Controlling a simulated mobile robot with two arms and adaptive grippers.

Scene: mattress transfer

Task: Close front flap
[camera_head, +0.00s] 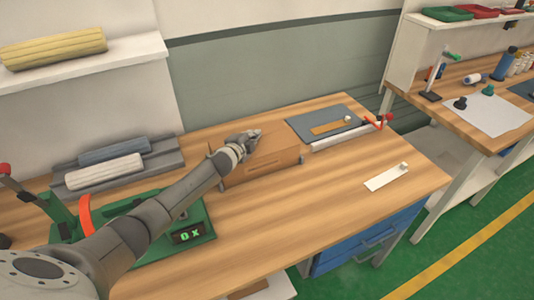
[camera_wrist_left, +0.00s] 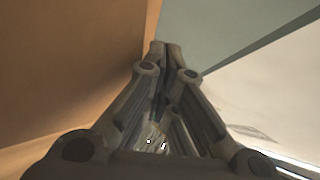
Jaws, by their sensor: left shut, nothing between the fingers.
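A brown cardboard box (camera_head: 265,167) stands on the wooden workbench in the head view, its long front side toward me. My left gripper (camera_head: 254,134) is at the top of the box near its back left part, coming in from the left. Its arm and wrist hide the left end of the box. In the left wrist view the two fingers (camera_wrist_left: 166,50) are shut together and empty. A brown surface (camera_wrist_left: 70,70), apparently cardboard, lies along their left side. I cannot tell whether they touch it, or which panel is the front flap. My right gripper is not in view.
Grey trays with rolls (camera_head: 105,172) lie at back left. A grey mat (camera_head: 300,125) and a white ruler-like strip (camera_head: 340,137) lie right. A white tag (camera_head: 384,179) lies front right; the bench between is clear.

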